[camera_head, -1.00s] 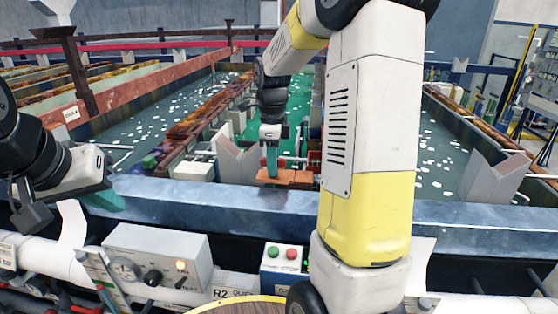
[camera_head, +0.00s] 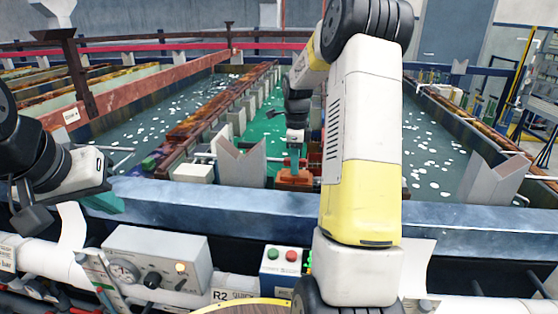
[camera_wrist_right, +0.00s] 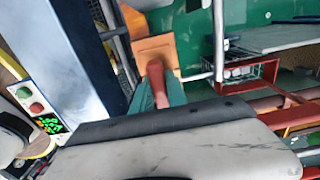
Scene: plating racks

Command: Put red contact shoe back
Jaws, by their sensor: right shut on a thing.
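The red contact shoe is an orange-red block (camera_head: 295,178) beyond the blue tank rim in the head view. In the right wrist view its orange block (camera_wrist_right: 155,50) and a red stem (camera_wrist_right: 157,82) show. My right gripper (camera_head: 296,160) reaches down over the green tank with its teal fingers closed on the shoe's stem; the fingers also show in the wrist view (camera_wrist_right: 156,95). Whether the block touches anything beneath it is hard to tell. My left gripper (camera_head: 100,195) hangs at the left near the tank rim; its jaw opening is not clear.
The blue tank rim (camera_head: 220,197) runs across the front. A pale V-shaped support (camera_head: 242,160) stands left of the shoe, another (camera_head: 490,178) at right. A grey control box (camera_head: 155,257) and a button box (camera_head: 284,262) sit in front. Tanks hold green and dark liquid.

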